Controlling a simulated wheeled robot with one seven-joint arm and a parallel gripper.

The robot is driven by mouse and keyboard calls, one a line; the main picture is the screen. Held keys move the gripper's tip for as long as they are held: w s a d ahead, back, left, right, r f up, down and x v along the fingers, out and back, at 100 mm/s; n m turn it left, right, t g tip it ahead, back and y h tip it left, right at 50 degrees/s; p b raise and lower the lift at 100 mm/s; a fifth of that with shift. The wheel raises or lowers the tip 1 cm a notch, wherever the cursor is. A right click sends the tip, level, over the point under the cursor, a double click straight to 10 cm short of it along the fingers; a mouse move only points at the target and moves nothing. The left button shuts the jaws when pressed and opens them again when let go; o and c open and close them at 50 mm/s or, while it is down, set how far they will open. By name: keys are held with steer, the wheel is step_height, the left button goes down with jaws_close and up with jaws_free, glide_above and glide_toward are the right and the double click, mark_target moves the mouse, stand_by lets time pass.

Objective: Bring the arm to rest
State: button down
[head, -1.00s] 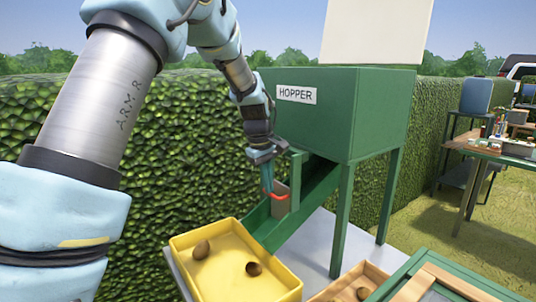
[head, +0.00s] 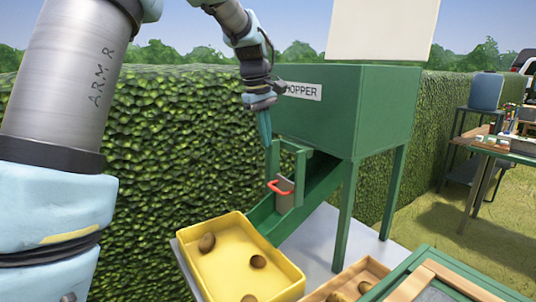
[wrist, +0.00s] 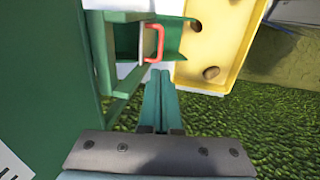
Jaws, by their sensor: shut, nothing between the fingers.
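My gripper (head: 266,143) is raised beside the green hopper (head: 345,110), above and to the left of its chute, with its fingers pointing down. The fingers are together and empty; they also show in the wrist view (wrist: 158,98). The chute gate (head: 286,193), a grey plate with a red handle (head: 279,187), stands in the green frame on the chute. In the wrist view the red handle (wrist: 154,43) lies beyond the fingertips, apart from them.
A yellow tray (head: 283,284) with several brown round items sits under the chute's end. A wooden box (head: 322,293) stands to its right. A hedge (head: 160,150) runs behind. A cluttered table (head: 510,155) stands far right.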

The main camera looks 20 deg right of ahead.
steer(key=a+f+m+y, duration=0.1)
steer(key=a+f, duration=0.2)
steer(key=a, duration=0.6)
steer(key=a+f, duration=0.4)
steer(key=a, duration=0.5)
steer(key=s+a+f+m, duration=0.1)
steer(key=s+a+f, duration=0.3)
steer(key=s+a, duration=0.2)
steer(key=s+a+f+m+t+y, duration=0.1)
steer(key=s+a+f, duration=0.2)
steer(key=s+a, duration=0.3)
steer(key=a, duration=0.4)
steer(key=shift+a+f, duration=0.25)
steer(key=shift+f, duration=0.1)
